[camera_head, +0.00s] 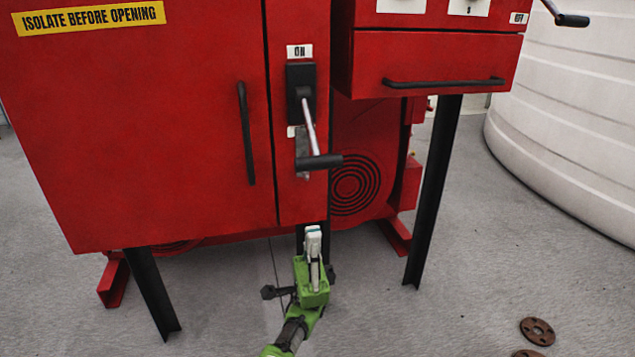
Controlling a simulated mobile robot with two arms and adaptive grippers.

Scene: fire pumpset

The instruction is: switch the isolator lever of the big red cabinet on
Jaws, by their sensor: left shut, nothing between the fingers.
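The big red cabinet (150,130) fills the left and middle of the head view. Its isolator lever (309,127) is a metal rod on a black housing (293,82), right of the door. The rod slants down and toward me and ends in a black crossbar grip (319,162). The "ON" label (299,51) is above the housing; the plate below it is partly hidden by the lever. My left gripper (313,236), on a green wrist, is shut and empty below the lever grip, apart from it. My right gripper is not in view.
A black door handle (246,133) stands out left of the lever. A smaller red box (440,60) with a horizontal black handle (444,82) juts out at the right. Dark legs (434,190) reach the grey floor. A white tank (570,120) stands far right.

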